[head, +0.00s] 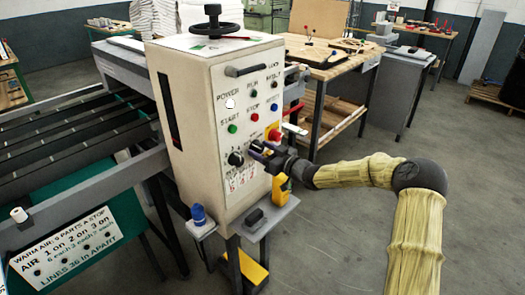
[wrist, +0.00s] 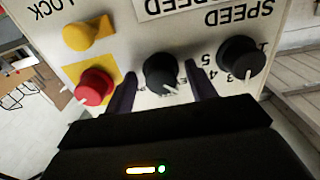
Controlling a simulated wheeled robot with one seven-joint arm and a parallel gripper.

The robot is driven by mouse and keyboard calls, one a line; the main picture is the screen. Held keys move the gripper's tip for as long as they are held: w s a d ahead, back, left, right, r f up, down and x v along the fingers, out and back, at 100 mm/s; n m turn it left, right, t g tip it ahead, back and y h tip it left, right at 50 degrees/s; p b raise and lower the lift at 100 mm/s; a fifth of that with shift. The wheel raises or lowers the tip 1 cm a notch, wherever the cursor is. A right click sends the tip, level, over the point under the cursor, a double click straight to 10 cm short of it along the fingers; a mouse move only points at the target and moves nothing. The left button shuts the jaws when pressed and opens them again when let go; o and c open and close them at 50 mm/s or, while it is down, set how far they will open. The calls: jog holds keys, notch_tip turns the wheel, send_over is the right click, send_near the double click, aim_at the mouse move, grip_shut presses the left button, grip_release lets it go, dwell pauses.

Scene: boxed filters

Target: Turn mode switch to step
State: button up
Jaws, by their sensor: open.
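The control box (head: 205,95) stands in the middle of the head view, with lamps, buttons and knobs on its front. My gripper (head: 257,150) is at the lower front panel, covering a knob there. In the wrist view, which is upside down, my gripper (wrist: 161,72) is open. Its two dark fingers stand on either side of a black knob (wrist: 158,68) with a white pointer toward the lower right. Contact with the knob cannot be told. Which knob is the mode switch cannot be read for sure; the labels are partly hidden.
Another black knob (wrist: 241,56) with a numbered scale is close on the right in the wrist view. A red knob (wrist: 94,88) on a yellow plate and a yellow part (wrist: 88,35) are on the left. A yellow handheld item (head: 281,190) hangs below my gripper.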

jog(key=c, duration=1)
jog(key=shift+m, duration=0.3)
jog(key=m+p, duration=0.2)
jog(key=p, duration=0.1)
jog(key=shift+r+m, duration=0.2)
jog(key=shift+m, duration=0.2)
jog(key=m+p, duration=0.2)
jog(key=m, duration=0.3)
jog(key=shift+f, duration=0.1)
jog(key=shift+m, duration=0.3)
jog(key=o, duration=1)
